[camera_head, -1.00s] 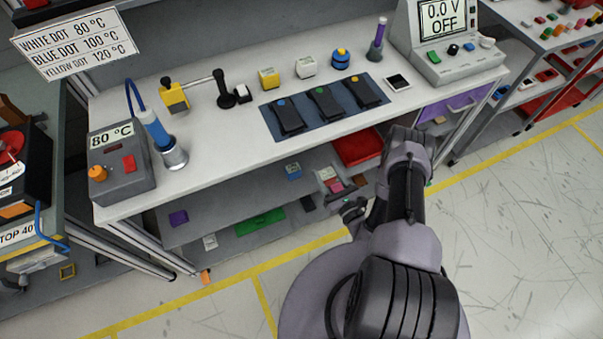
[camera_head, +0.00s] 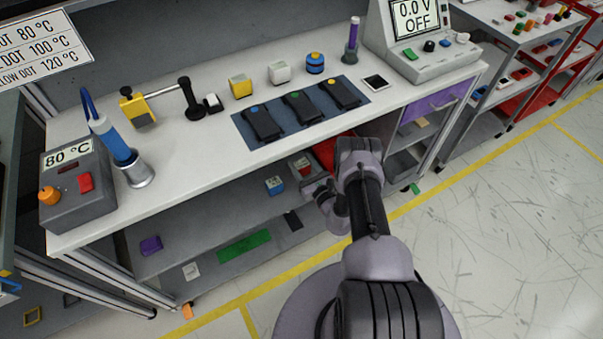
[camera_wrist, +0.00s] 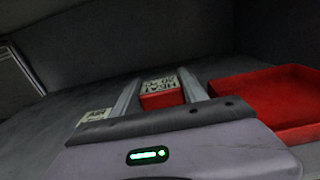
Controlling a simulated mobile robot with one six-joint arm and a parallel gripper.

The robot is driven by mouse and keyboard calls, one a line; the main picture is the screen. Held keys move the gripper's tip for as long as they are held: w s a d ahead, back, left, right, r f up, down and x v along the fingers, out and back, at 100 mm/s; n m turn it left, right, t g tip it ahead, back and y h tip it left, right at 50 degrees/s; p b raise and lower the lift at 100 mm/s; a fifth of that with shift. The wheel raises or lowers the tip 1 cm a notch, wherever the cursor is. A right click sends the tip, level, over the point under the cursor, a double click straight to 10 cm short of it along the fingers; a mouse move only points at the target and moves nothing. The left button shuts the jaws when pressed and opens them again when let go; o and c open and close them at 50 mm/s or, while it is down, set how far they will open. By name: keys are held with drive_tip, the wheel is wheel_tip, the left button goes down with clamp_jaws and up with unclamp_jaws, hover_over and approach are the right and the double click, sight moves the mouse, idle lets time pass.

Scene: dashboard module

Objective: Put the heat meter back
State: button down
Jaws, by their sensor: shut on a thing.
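The heat meter appears to be the small red block with a white, dark-lettered label (camera_wrist: 162,93); its lettering is too blurred to read surely. In the wrist view it sits between the two fingers of my gripper (camera_wrist: 160,92), which is shut on it. In the head view, my gripper (camera_head: 306,172) reaches under the white worktop, at the lower shelf (camera_head: 215,225). The red and white block (camera_head: 304,167) shows at its fingers. Whether the block touches the shelf cannot be told.
A red tray (camera_wrist: 268,95) lies right of the fingers, partly under the worktop edge (camera_head: 300,150). A blue and white block (camera_head: 275,185) is left of my gripper. The worktop is overhead.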

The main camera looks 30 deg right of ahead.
sight(304, 174)
drive_tip(key=shift+s+a+f+b, duration=0.1)
drive_tip(key=shift+f+b, duration=0.4)
drive_tip(key=shift+f, duration=1.05)
drive_tip(key=c, duration=0.6)
unclamp_jaws()
drive_tip(key=shift+r+p, duration=0.3)
drive_tip(key=shift+p, duration=0.05)
drive_tip(key=s+p, duration=0.2)
drive_tip(key=s, duration=0.4)
drive_tip(key=s+p, duration=0.2)
drive_tip(key=s, duration=0.4)
drive_tip(key=shift+d+f, duration=0.15)
drive_tip(key=shift+d, duration=0.05)
